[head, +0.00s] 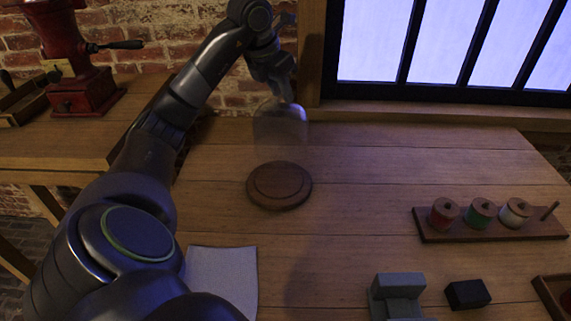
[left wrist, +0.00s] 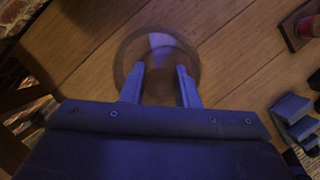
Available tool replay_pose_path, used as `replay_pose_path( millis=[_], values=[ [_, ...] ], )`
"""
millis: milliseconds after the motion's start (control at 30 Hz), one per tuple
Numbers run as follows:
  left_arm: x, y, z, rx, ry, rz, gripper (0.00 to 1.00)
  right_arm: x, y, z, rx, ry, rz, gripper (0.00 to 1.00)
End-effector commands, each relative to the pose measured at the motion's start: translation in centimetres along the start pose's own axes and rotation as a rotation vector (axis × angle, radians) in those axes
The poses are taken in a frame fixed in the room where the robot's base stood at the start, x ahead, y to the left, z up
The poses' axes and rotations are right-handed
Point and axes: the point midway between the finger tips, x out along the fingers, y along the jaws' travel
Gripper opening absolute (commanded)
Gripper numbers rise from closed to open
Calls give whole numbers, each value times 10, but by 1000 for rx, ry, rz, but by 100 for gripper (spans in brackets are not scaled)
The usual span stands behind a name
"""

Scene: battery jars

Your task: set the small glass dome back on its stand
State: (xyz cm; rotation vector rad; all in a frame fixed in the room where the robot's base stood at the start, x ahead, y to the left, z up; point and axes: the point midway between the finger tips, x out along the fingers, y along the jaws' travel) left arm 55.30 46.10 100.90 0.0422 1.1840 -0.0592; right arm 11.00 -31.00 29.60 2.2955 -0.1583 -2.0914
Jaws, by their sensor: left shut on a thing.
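The small clear glass dome (head: 280,128) hangs upright in the head view, behind the round dark wooden stand (head: 279,186). Its see-through wall makes its lower edge hard to make out. It appears to be above the table and apart from the stand. My left gripper (head: 285,99) is shut on the top of the dome. In the left wrist view the fingers of my left gripper (left wrist: 160,88) lie over the round outline of the dome (left wrist: 128,55). I cannot tell the stand apart there. My right gripper is not in view.
A rack with several thread spools (head: 490,222) stands at the right. A grey stepped block (head: 398,287) and a black box (head: 467,294) are at the front right. A pale cloth (head: 222,277) lies at the front left. The table around the stand is clear.

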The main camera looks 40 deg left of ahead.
Motion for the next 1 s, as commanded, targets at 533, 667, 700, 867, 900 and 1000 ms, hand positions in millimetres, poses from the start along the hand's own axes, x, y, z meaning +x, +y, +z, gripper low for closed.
replay_pose_path(
  millis=[533, 667, 700, 867, 900, 1000],
  values=[
    [-22, -13, -6, 182, 1, -68, 1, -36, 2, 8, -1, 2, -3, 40],
    [-30, -20, -11, 260, 2, -103, 1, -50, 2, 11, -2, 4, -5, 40],
    [-32, -22, -12, 282, 1, -113, 1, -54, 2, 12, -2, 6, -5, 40],
    [-37, -29, -18, 349, -2, -147, 1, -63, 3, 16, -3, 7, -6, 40],
    [-37, -30, -19, 359, -3, -153, 1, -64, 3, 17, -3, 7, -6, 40],
    [-36, -32, -22, 376, -3, -162, 1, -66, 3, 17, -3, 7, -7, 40]
  ],
)
